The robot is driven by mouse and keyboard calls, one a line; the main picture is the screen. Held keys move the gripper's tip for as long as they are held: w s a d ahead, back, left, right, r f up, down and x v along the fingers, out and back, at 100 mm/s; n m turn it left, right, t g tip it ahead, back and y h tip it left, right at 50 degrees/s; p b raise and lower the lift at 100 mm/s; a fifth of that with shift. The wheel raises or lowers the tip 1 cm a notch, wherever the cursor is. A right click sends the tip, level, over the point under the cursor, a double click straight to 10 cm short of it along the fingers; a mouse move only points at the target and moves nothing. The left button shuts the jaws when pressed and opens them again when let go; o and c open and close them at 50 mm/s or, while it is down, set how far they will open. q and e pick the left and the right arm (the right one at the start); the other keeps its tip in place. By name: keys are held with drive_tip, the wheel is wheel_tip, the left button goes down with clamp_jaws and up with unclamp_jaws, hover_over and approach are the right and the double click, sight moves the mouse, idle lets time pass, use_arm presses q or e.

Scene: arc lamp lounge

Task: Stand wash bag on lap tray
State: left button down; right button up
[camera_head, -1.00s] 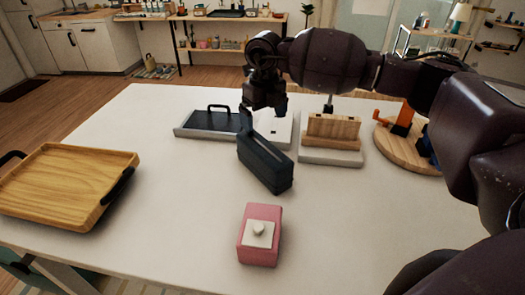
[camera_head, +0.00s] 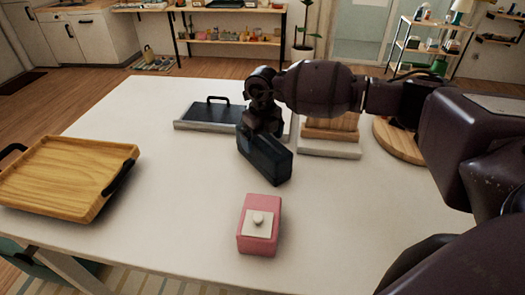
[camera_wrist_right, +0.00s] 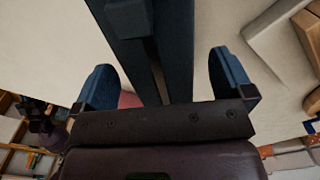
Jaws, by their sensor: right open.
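The dark blue wash bag (camera_head: 265,160) stands on the white table, long and narrow, slanting across the middle. My right gripper (camera_head: 262,125) is open, low over the far end of the bag and hiding its top there. In the right wrist view, the open fingers (camera_wrist_right: 163,82) sit on either side of the bag (camera_wrist_right: 176,45), with space beside it. The lap tray (camera_head: 60,180) is a wooden tray with dark handles, empty, at the table's left. My left gripper is not in view.
A pink box (camera_head: 259,244) with a white knobbed top stands in front of the bag. A dark handled tray (camera_head: 208,116), a wooden block on a pale base (camera_head: 330,150) and a round wooden board (camera_head: 398,140) lie behind. The table between bag and lap tray is clear.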

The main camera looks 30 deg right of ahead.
drive_tip(key=shift+f, duration=0.4)
drive_tip(key=shift+r, duration=0.1)
drive_tip(key=c, duration=1.3)
wheel_tip(320, 180, up, 20)
drive_tip(key=shift+c, duration=0.2)
